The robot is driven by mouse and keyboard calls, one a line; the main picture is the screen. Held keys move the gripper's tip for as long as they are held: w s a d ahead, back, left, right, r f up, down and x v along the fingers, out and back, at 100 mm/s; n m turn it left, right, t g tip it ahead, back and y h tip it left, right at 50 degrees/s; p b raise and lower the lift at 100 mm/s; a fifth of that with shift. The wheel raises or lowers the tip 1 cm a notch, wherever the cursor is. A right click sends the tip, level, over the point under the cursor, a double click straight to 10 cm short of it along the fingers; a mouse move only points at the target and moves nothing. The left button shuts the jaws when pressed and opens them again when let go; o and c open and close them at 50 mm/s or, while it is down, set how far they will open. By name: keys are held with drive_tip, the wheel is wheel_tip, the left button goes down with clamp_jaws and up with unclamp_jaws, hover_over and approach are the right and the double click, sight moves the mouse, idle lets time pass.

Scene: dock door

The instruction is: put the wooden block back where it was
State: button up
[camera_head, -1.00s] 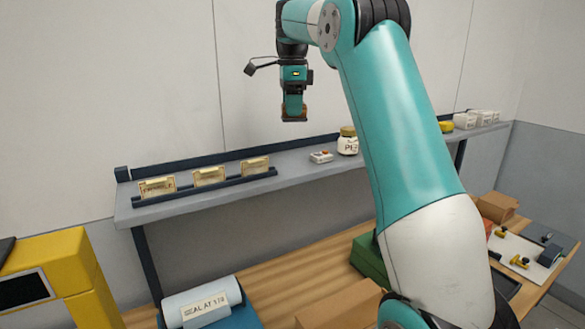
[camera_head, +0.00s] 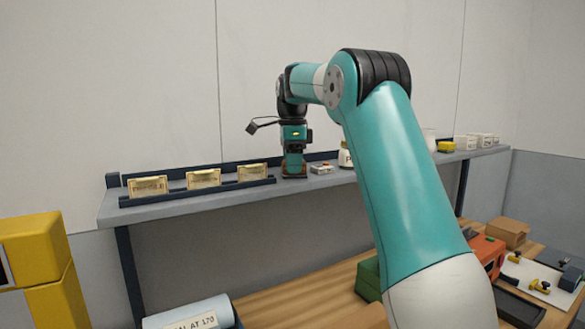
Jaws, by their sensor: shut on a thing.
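My gripper (camera_head: 294,174) is at the grey shelf (camera_head: 228,199), between the card rack and a small white box. It is shut on the wooden block (camera_head: 294,177), a small brown piece that shows only at the fingertips. The block is upright and at about the height of the shelf top. I cannot tell whether it touches the shelf. The fingers hide most of the block.
A dark rack with label cards (camera_head: 203,179) stands left of my gripper. The small white box (camera_head: 321,169) is close on its right, with a white jar (camera_head: 346,158) beyond. A yellow item (camera_head: 446,146) and white boxes (camera_head: 478,141) stand farther right.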

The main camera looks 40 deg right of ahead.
drive_tip(key=shift+f, duration=0.15)
drive_tip(key=o, duration=0.9)
wheel_tip(320, 180, up, 12)
drive_tip(key=p, duration=1)
drive_tip(key=shift+r, duration=0.25)
